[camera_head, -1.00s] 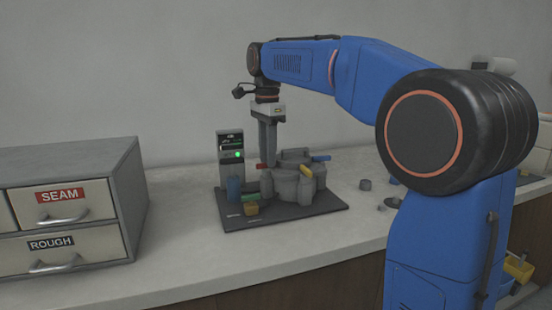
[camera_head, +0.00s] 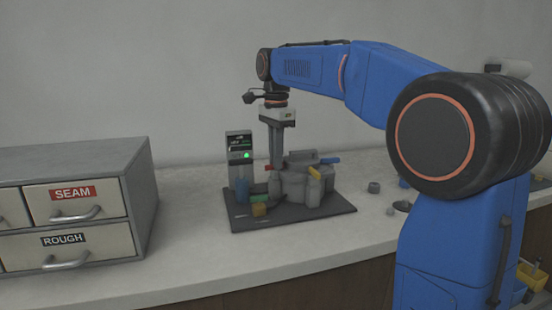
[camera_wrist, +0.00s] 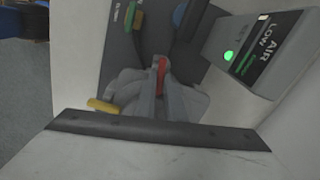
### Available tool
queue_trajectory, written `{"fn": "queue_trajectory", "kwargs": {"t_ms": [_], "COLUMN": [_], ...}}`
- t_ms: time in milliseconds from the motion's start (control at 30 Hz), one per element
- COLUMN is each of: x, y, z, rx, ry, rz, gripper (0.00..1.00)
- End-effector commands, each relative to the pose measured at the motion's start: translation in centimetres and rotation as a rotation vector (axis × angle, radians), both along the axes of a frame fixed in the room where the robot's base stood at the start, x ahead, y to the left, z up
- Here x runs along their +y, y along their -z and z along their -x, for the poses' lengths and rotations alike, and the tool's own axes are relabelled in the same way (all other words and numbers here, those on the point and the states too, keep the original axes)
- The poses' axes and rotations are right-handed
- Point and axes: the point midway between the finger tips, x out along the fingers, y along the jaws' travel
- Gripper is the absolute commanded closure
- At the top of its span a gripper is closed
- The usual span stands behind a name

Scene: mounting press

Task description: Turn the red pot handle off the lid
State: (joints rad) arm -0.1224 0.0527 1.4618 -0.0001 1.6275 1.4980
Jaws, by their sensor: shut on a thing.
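The red pot handle (camera_wrist: 162,74) shows in the wrist view between the two grey fingers of my gripper (camera_wrist: 160,97), above the grey lid. My gripper (camera_head: 277,166) is shut on it, upright at the left side of the grey lidded pot (camera_head: 294,187) in the head view. Only a small bit of red shows beside the fingertips there. The lid's contact with the pot is partly hidden by my fingers.
The pot stands on a dark base plate (camera_head: 335,207) with a grey control box (camera_head: 240,158) showing a green light. A blue cylinder, a green piece and an orange block (camera_head: 259,209) sit at its front left. Drawers (camera_head: 75,200) stand left. Small grey parts (camera_head: 374,187) lie right.

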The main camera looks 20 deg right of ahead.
Motion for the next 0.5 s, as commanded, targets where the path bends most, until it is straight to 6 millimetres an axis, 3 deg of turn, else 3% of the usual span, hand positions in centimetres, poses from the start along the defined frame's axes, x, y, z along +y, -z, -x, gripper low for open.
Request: {"fn": "queue_trajectory", "kwargs": {"t_ms": [500], "x": [0.09], "y": [-0.06], "z": [-0.19], "rx": [-0.002], "ry": [-0.413], "rz": [-0.001], "gripper": [1.00]}}
